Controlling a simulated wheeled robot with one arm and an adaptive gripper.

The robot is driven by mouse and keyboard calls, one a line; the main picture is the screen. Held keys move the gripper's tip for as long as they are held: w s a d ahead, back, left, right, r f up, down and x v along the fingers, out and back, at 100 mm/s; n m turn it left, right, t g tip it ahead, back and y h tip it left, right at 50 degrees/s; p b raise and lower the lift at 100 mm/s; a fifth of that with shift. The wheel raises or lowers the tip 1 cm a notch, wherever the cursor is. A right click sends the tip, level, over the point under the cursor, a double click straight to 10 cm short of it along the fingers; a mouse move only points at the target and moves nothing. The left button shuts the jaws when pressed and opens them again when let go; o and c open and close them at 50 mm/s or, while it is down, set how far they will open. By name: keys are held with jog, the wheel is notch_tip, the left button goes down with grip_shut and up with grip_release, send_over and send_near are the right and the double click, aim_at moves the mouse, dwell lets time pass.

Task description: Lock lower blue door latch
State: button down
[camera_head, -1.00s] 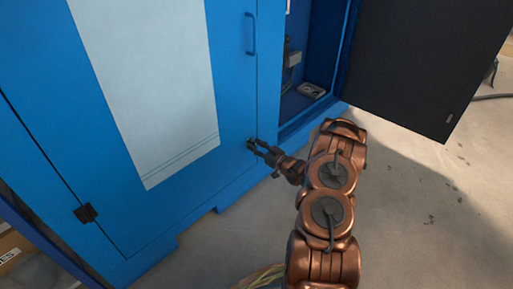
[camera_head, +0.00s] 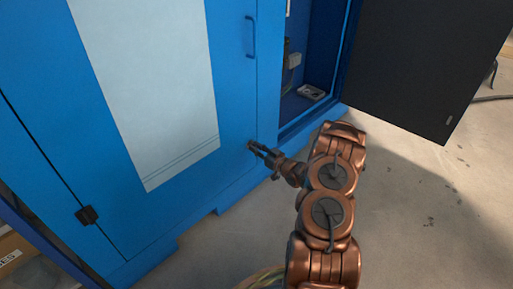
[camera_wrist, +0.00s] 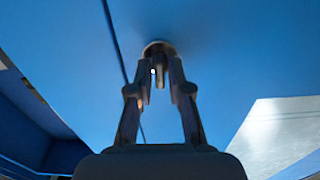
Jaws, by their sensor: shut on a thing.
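The blue door (camera_head: 236,110) is closed in the head view, with a pale panel on it and a handle near its upper right edge. The lower latch is a small dark round fitting low on the door's right edge; in the wrist view the latch (camera_wrist: 158,48) shows between the fingertips. My gripper (camera_head: 256,148) reaches it from the right, and in the wrist view my gripper (camera_wrist: 160,72) has both fingers closed around the latch's protruding part. The fingers partly hide the latch, so its exact turn is hard to tell.
To the right, the cabinet's open compartment (camera_head: 306,75) holds small grey parts. A dark open door (camera_head: 425,60) stands right of it. A black hinge (camera_head: 87,215) sits at the blue door's lower left. The concrete floor (camera_head: 420,215) at right is clear.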

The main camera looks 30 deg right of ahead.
jog(key=shift+r+p, duration=0.15)
jog(key=shift+p, duration=0.25)
jog(key=m+p, duration=0.3)
jog(key=m, duration=0.2)
jog(key=m+p, duration=0.3)
jog(key=m, duration=0.3)
jog(key=m+p, duration=0.4)
jog(key=m, duration=0.2)
jog(key=shift+d+f, duration=0.25)
jog(key=shift+m, duration=0.4)
jog(key=c, duration=1.3)
grip_release()
jog(key=shift+o, duration=0.2)
jog(key=shift+s, duration=0.1)
